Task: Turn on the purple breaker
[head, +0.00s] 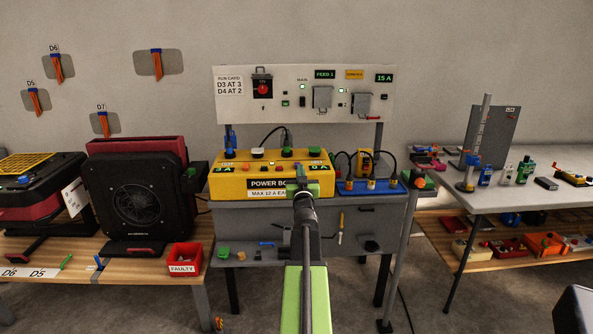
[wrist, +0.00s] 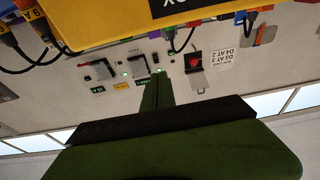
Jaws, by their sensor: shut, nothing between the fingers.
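I cannot make out a purple breaker in the head view. In the wrist view, which is upside down, a small purple piece (wrist: 240,16) shows by the yellow box's edge; I cannot tell if it is a breaker. The yellow power box (head: 228,187) stands on a grey bench, with coloured pieces along its top. Behind it is a white switch panel (head: 290,74) with a red knob (head: 262,89) and two grey covers. My gripper (head: 304,190) is shut and empty in front of the box, hiding part of its label. It also shows in the wrist view (wrist: 157,88).
A blue block with cables (head: 368,187) sits right of the power box. A black fan unit (head: 135,195) and a red FAULTY bin (head: 185,257) stand on the left table. A grey pole (head: 404,250) and a cluttered table (head: 530,185) are on the right.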

